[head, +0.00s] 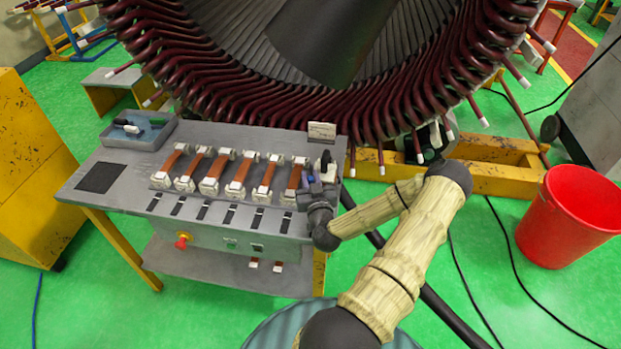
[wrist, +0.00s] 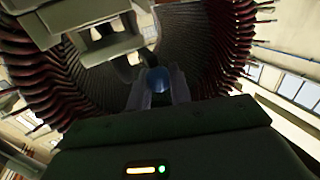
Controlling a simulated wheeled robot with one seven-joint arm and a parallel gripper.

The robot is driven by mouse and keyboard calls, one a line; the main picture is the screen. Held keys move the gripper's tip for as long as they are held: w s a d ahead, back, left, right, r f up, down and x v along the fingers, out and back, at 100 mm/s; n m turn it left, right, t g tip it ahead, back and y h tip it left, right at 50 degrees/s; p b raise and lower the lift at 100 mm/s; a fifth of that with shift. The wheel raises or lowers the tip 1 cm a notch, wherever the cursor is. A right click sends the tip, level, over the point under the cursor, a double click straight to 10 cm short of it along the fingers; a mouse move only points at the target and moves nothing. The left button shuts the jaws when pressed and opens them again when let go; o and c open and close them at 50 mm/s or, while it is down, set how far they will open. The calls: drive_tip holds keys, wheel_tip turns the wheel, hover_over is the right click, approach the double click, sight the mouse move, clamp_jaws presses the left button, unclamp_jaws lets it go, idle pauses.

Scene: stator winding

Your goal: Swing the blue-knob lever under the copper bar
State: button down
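The blue knob (wrist: 158,80) of the lever shows in the wrist view between the two fingers of my gripper (wrist: 158,92). The fingers flank it closely, with no clear gap on either side. In the head view my gripper (head: 318,188) is at the right end of the bench, beside the rightmost copper bar (head: 295,176). That bar runs between pale clamp blocks. The lever's arm is mostly hidden behind my gripper in the head view, so its angle to the bar cannot be told.
Several more copper bars (head: 209,176) stand in a row on the grey bench (head: 130,165). A tray (head: 140,132) with small parts is at the back left. A small sign (head: 322,131) stands behind the bars. The large stator (head: 260,105) rises close behind. A red bin (head: 570,215) is at right.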

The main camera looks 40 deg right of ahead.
sight(324, 174)
drive_tip(key=shift+s+d+n+t+y+b, duration=0.1)
drive_tip(key=shift+n+t+y+b, duration=0.2)
drive_tip(key=shift+y+b, duration=0.15)
drive_tip(key=n+y+b, duration=0.1)
drive_tip(key=y, duration=0.1)
drive_tip(key=d+n+t+y+b, duration=0.1)
drive_tip(key=n+y+b, duration=0.1)
drive_tip(key=y, duration=0.1)
drive_tip(key=s+n+y+b, duration=0.1)
drive_tip(key=n+y+b, duration=0.1)
drive_tip(key=shift+d+f+t+y, duration=0.1)
drive_tip(key=shift+d+t+y, duration=0.15)
drive_tip(key=shift+d+t, duration=0.05)
drive_tip(key=n+y, duration=0.2)
drive_tip(key=y, duration=0.1)
drive_tip(key=d+n+g+y+b, duration=0.1)
drive_tip(key=n+y, duration=0.1)
drive_tip(key=y, duration=0.1)
drive_tip(key=shift+s+d, duration=0.1)
drive_tip(key=shift+d, duration=0.05)
drive_tip(key=shift+d+n+g+y+b, duration=0.25)
drive_tip(key=shift+n+g+y+b, duration=0.2)
drive_tip(key=shift+n+g+y, duration=0.55)
drive_tip(key=shift+d+n+g+y+b, duration=0.35)
drive_tip(key=shift+n+y, duration=0.35)
drive_tip(key=shift+y, duration=0.7)
drive_tip(key=shift+a, duration=0.1)
drive_tip(key=c, duration=1.3)
unclamp_jaws()
